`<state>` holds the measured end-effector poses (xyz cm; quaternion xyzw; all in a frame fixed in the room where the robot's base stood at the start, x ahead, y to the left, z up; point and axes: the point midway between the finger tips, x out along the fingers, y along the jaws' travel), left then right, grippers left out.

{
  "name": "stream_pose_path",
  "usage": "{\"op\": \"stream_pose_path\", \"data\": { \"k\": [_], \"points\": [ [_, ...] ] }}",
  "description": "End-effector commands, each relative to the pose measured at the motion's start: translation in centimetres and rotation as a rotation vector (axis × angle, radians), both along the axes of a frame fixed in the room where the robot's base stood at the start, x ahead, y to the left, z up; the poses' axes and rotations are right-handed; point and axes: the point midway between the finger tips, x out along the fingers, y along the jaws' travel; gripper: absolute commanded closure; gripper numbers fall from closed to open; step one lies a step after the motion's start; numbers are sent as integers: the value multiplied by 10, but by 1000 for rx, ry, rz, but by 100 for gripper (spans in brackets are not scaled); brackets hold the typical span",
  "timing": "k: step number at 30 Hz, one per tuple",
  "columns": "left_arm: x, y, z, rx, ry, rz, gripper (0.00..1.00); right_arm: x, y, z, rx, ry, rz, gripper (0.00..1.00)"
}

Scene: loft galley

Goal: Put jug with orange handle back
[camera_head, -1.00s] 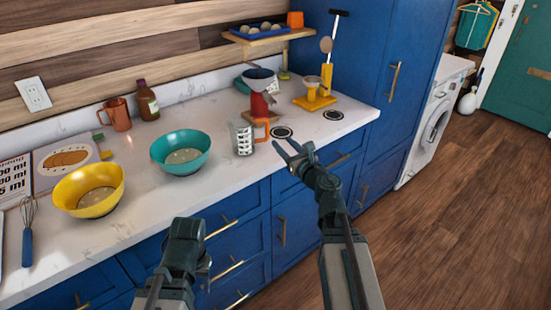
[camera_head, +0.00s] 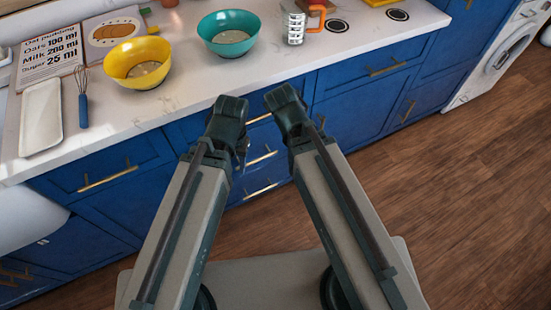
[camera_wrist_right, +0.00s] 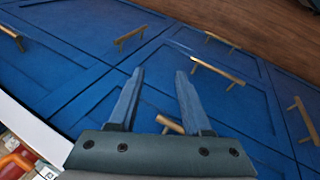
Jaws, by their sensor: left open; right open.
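The jug (camera_head: 295,27), clear with dark measuring marks and an orange handle, stands upright on the white counter near its front edge at the top of the head view. Its orange handle points right. In the right wrist view an orange piece, seemingly its handle (camera_wrist_right: 13,163), shows at the lower left. My left gripper (camera_head: 241,148) is open and low in front of the drawers, apart from the jug. My right gripper (camera_wrist_right: 160,72) is open and empty, facing the blue cabinet fronts. In the head view its fingers are hidden behind its wrist.
A teal bowl (camera_head: 229,46) and a yellow bowl (camera_head: 121,53) stand left of the jug. A whisk (camera_head: 83,104) and a white tray (camera_head: 41,117) lie farther left. Two dark-ringed round marks, one here (camera_head: 338,26), are right of the jug. Brass handles stick out from the drawers.

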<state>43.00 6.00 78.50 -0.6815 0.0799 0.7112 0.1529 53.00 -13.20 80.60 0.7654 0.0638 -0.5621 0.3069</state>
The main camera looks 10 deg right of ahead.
Motion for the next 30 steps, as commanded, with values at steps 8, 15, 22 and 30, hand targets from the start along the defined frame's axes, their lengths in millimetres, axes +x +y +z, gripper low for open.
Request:
{"op": "stream_pose_path", "data": {
  "k": [8, 15, 22, 30],
  "points": [
    [0, 0, 0, 0, 0, 0, 50, -91, 68, -21, 176, 322, -211, 51],
    [0, 0, 0, 0, 0, 0, 50, -101, 73, -21, 185, 358, -234, 51],
    [0, 0, 6, 0, 0, 0, 50, -100, 72, -15, 185, 356, -232, 51],
    [0, 0, 59, 0, 0, 0, 50, -100, 72, 38, 184, 355, -232, 51]
  ]
}}
